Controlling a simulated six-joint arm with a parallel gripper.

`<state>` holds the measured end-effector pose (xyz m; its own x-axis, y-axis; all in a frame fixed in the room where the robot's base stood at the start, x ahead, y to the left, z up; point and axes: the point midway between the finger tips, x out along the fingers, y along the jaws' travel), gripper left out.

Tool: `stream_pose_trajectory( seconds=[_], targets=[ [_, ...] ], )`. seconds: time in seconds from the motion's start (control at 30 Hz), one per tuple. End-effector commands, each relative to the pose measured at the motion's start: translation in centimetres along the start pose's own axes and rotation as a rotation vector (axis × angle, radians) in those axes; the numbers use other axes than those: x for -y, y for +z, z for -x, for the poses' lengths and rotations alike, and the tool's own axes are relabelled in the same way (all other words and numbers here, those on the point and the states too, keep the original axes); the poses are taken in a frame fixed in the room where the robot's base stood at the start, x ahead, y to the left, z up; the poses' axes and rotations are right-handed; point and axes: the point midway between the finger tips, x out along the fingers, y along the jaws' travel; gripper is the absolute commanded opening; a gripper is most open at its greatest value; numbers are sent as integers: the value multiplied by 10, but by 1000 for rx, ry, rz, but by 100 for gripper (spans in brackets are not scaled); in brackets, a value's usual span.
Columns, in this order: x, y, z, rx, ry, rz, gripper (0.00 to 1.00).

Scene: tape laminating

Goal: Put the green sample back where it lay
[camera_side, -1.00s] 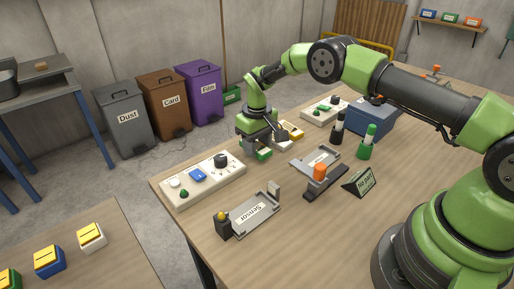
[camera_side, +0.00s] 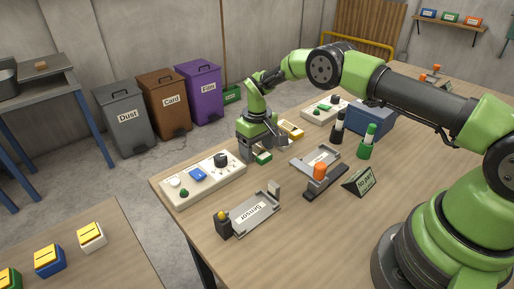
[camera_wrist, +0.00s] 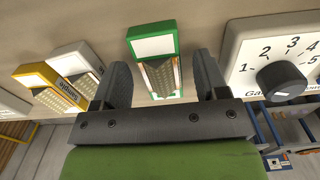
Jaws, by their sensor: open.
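The green sample (camera_wrist: 155,48), a green-framed piece with a white label and a brownish patterned face, lies on the table between my open fingers in the wrist view. A gap shows between it and each finger. In the side view, the green sample (camera_side: 263,158) sits low under my gripper (camera_side: 264,150), on the table near its far edge and partly covered by the fingers. My gripper (camera_wrist: 160,62) is open in the wrist view. I cannot tell how high the fingertips are above the table.
In the wrist view, a yellow sample (camera_wrist: 50,85) and a white sample (camera_wrist: 78,60) lie to the left. A dial panel (camera_wrist: 275,55) is close to the right finger. The Sensor tray (camera_side: 255,212) and an orange-topped fixture (camera_side: 320,178) stand nearer in the side view.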

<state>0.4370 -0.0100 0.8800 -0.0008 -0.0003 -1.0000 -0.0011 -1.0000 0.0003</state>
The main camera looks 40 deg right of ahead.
Motion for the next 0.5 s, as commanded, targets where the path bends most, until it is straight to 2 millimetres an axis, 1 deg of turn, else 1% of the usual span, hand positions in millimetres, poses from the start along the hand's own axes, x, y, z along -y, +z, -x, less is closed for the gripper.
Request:
stream_pose_trajectory(
  seconds=[0.17, 0.3, 0.4, 0.5],
  targets=[
    [0, -1, 31, -5, 1, 0, 67],
    [0, -1, 64, -6, -1, 1, 67],
    [0, -1, 84, -5, 0, 0, 67],
    [0, -1, 101, -5, 0, 2, 67]
  ],
)
